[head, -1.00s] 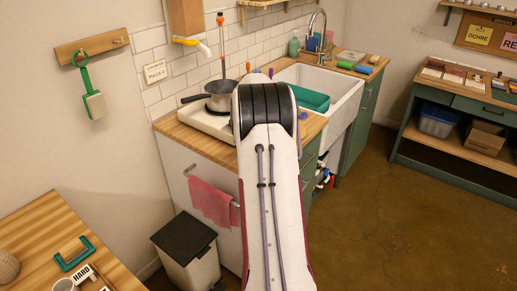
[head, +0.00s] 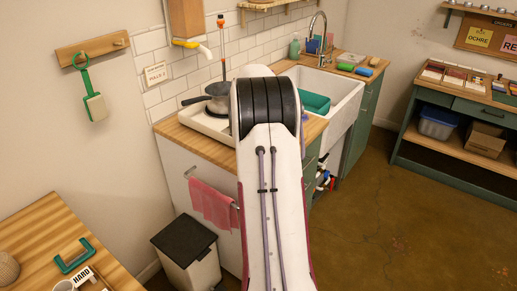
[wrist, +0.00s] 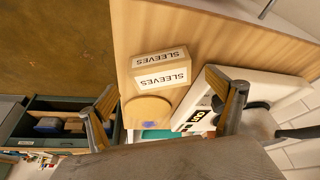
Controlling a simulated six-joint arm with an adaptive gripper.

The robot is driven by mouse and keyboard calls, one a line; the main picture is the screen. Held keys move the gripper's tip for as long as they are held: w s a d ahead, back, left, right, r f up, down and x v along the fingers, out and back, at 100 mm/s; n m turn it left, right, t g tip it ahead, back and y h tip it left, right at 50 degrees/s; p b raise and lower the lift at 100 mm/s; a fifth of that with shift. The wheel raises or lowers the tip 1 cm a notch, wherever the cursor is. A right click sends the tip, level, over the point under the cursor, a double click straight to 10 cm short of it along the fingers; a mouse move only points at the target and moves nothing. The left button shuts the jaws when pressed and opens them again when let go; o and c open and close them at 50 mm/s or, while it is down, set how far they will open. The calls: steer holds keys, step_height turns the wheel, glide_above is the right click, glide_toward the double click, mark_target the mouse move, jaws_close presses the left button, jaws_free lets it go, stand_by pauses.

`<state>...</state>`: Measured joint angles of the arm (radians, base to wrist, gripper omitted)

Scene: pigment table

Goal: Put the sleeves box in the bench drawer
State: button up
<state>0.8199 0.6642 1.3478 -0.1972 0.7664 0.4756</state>
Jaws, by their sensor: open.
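The sleeves box (wrist: 160,70) is a small tan carton with white SLEEVES labels. It sits on the wooden counter in the wrist view, beside the white hob. My gripper (wrist: 172,100) is open, its two fingers apart, with the box showing beyond and between them; no contact is visible. In the head view my arm hides the box and the gripper. The green bench (head: 455,105) stands at the right in the head view, and its drawer front (head: 485,114) looks closed.
The white hob (wrist: 215,110) and a pan (head: 218,92) stand close to the box. A round wooden piece (wrist: 148,112) lies just below the box in the wrist view. The sink (head: 343,92) is right of the hob. Open floor (head: 375,215) lies before the bench.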

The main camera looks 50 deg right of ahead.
steer(key=v, duration=0.7)
steer(key=shift+a+r, duration=0.15)
steer(key=shift+r, duration=0.05)
stand_by(0.3)
steer(key=s+a+r+n+t+y, duration=0.1)
steer(key=a+r+n, duration=0.3)
steer(key=a, duration=1.1)
steer(key=s+a+r+n+t, duration=0.15)
steer(key=a+r, duration=0.55)
steer(key=a, duration=0.8)
steer(key=s+a+f+n+y, duration=0.1)
steer(key=s+a+n, duration=0.3)
steer(key=s+a, duration=0.5)
steer(key=s+a+f+n+t+y, duration=0.1)
steer(key=s+a+f+n, duration=0.3)
steer(key=s+a, duration=0.5)
steer(key=shift+s+a+f+y, duration=0.25)
steer(key=shift+a+y, duration=0.35)
steer(key=shift+a, duration=0.45)
